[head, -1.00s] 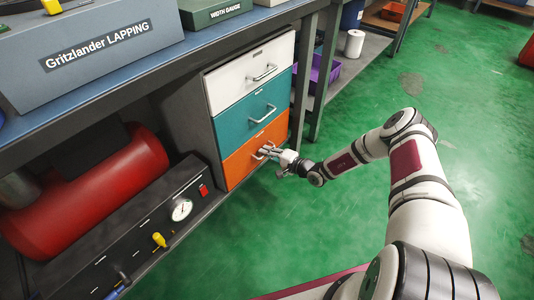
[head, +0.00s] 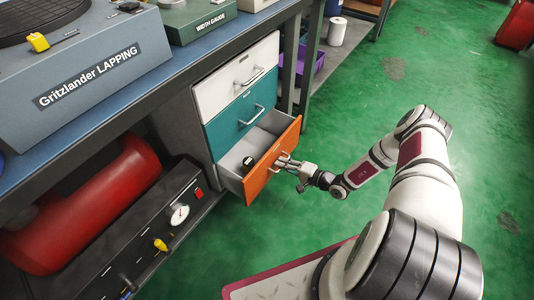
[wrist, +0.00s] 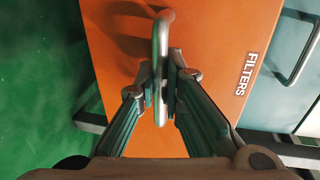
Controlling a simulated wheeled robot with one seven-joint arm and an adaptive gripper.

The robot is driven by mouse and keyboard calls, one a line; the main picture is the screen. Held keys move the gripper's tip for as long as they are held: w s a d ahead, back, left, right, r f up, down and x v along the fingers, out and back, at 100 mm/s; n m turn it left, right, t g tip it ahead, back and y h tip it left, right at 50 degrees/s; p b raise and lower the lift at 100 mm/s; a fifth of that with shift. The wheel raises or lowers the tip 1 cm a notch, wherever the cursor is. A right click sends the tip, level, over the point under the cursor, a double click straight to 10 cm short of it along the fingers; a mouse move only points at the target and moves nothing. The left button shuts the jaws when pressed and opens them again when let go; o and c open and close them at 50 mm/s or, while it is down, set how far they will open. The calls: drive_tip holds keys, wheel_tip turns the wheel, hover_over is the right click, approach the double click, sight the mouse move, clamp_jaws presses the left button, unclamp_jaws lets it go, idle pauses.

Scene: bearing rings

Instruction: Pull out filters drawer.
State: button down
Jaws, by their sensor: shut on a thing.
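The filters drawer (head: 258,182) is the orange bottom drawer of a three-drawer cabinet, and it stands partly pulled out. Its label reads FILTERS in the wrist view (wrist: 246,74). A small dark round object (head: 248,162) lies inside its grey interior. My gripper (head: 291,164) is at the drawer's front. In the wrist view, my gripper (wrist: 163,85) is shut on the metal drawer handle (wrist: 163,28), with one finger on each side of the bar.
Above it, the teal drawer (head: 236,118) and the white drawer (head: 236,76) are closed. A red tank (head: 85,205) and a dark panel with a gauge (head: 180,214) are on the left under the bench. Green floor (head: 400,120) is open to the right.

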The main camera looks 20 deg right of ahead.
drive_tip(key=f+v, duration=0.1)
drive_tip(key=v, duration=0.7)
drive_tip(key=f+v, duration=0.2)
drive_tip(key=v, duration=0.7)
drive_tip(key=shift+s+d+f+p, duration=0.2)
drive_tip(key=shift+s+f+p, duration=0.1)
drive_tip(key=shift+p, duration=0.05)
drive_tip(key=c, duration=1.7)
unclamp_jaws()
drive_tip(key=v, duration=1.2)
